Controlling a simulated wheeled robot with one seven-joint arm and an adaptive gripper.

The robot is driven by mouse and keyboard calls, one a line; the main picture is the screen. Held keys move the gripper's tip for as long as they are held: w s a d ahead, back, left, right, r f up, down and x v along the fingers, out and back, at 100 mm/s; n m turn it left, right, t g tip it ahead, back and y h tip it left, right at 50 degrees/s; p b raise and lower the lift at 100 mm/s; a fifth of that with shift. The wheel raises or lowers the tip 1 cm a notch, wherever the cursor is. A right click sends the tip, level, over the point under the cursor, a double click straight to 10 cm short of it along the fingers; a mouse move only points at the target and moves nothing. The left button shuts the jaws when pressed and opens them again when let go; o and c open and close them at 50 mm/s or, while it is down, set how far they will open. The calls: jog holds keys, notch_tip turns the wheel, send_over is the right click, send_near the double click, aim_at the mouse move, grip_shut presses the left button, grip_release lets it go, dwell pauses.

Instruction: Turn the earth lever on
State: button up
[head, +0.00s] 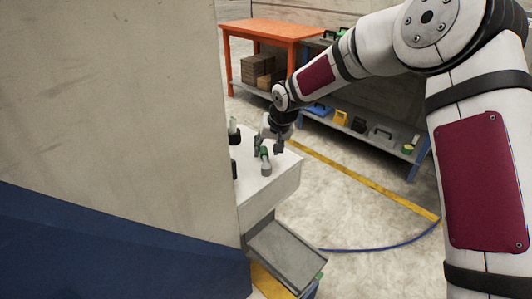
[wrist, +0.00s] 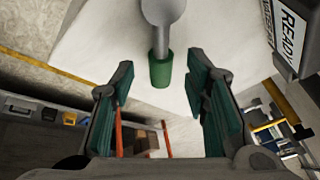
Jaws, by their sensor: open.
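A lever with a green grip (head: 264,152) and a grey base stands on top of a white box (head: 275,184) in the head view. I take it to be the earth lever, though no label on it is readable. In the wrist view its green end (wrist: 161,70) points toward my gripper, on a grey arm from a rounded hub (wrist: 163,10). My gripper (head: 268,145) is open at the lever, fingers pointing down. In the wrist view the fingers (wrist: 160,82) are spread on both sides of the green end, with gaps and no visible contact.
A large beige and blue cabinet (head: 110,90) hides the box's left side. Dark fittings (head: 233,132) stand by its edge. A READY label (wrist: 291,38) shows at the wrist view's upper right. A grey tray (head: 285,255) sits below the box. An orange table (head: 270,28) stands behind.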

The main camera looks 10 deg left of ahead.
jog(key=shift+x, duration=1.3)
jog(key=shift+c, duration=0.4)
grip_shut()
jog(key=m+b, duration=0.1)
jog(key=d+m+h, duration=0.1)
jog(key=m, duration=0.1)
jog(key=shift+d+t+b, duration=0.1)
jog(key=shift+t+b, duration=0.2)
jog(key=shift+b, duration=0.1)
jog(key=m, duration=0.1)
jog(key=d+m+h+b, duration=0.1)
jog(key=shift+s+d+m, duration=0.15)
jog(key=shift+s+m, duration=0.05)
jog(key=shift+m, duration=0.1)
jog(key=shift+s+d+m+h+p, duration=0.25)
jog(key=shift+d+m+h, duration=0.25)
jog(key=shift+m, duration=0.6)
jog(key=shift+s+d+m+h+p, duration=0.1)
jog(key=shift+s+d+m+h, duration=0.35)
jog(key=shift+m, duration=0.65)
jog(key=shift+w+d, duration=0.1)
jog(key=shift+d, duration=0.05)
